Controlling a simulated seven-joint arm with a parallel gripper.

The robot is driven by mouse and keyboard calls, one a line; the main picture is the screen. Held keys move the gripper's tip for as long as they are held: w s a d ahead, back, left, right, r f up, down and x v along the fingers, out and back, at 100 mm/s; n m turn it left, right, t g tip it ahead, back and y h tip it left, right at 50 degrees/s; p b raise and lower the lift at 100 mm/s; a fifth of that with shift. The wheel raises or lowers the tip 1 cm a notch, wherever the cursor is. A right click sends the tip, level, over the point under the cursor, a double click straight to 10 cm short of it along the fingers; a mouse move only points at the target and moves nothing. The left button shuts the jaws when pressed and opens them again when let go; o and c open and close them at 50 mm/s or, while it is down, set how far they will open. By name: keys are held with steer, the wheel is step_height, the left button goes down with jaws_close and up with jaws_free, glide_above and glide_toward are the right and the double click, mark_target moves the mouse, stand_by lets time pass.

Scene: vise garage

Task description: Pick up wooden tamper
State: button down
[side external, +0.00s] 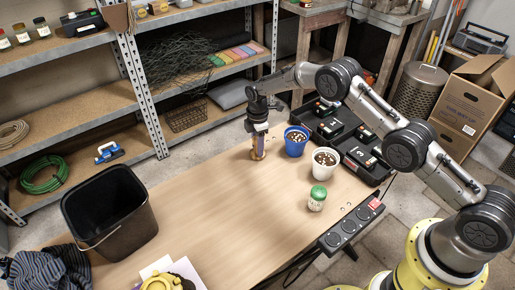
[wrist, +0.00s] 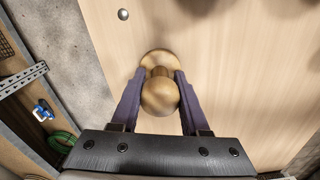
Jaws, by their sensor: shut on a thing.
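The wooden tamper (wrist: 160,97) is light brown, with a round knob on top and a wider round base. In the wrist view it stands between the two dark purple fingers of my gripper (wrist: 155,95), which are shut on it around the knob and neck. In the side view my gripper (side external: 258,145) points straight down near the far edge of the table, with the fingers hiding most of the tamper. I cannot tell whether its base touches the table.
On the table (side external: 190,215) stand a blue cup (side external: 296,147), a white cup (side external: 325,172) and a green-lidded jar (side external: 317,203) to the right. A black bin (side external: 112,225) is at left. A black tray (side external: 375,175) and a power strip (side external: 345,232) lie right. The table's middle is clear.

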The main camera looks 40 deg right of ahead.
steer(key=shift+r, duration=0.1)
steer(key=shift+r, duration=0.5)
step_height(320, 180, up, 3)
steer(key=shift+s+f, duration=0.1)
steer(key=shift+f, duration=0.1)
steer(key=s+d+r, duration=0.1)
steer(key=s+r, duration=0.8)
steer(key=s, duration=0.4)
steer(key=shift+s+r, duration=0.15)
steer(key=shift+s, duration=0.25)
steer(key=shift+d, duration=0.1)
